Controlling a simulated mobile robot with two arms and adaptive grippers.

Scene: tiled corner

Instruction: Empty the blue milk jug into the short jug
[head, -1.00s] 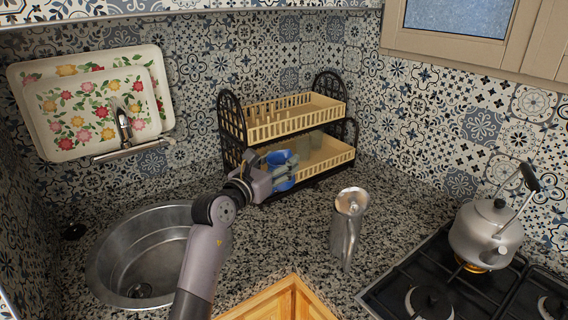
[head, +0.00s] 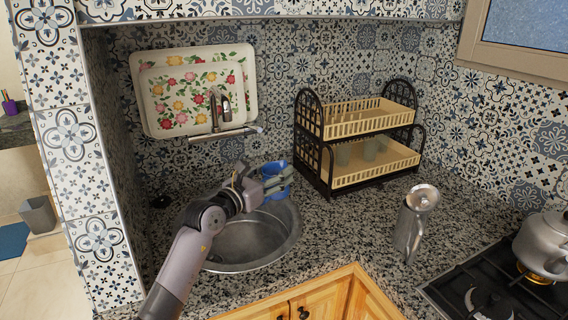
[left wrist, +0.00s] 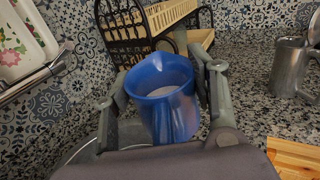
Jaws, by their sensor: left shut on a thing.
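The blue milk jug (head: 279,183) is in my left gripper (head: 277,180), held over the back right part of the sink in the head view. In the left wrist view the blue jug (left wrist: 162,92) sits upright or nearly so between the two fingers (left wrist: 163,85), with something pale inside it. A metal jug (head: 411,222), likely the short jug, stands upright on the counter to the right; it also shows at the right edge of the left wrist view (left wrist: 291,68). My right gripper is not in view.
A two-tier dish rack (head: 322,174) with some cups on its lower tier stands at the back. The round sink (head: 292,238) lies below my left gripper, with a tap (head: 219,112) above it. A kettle (head: 543,243) is on the stove at right. Counter between sink and metal jug is clear.

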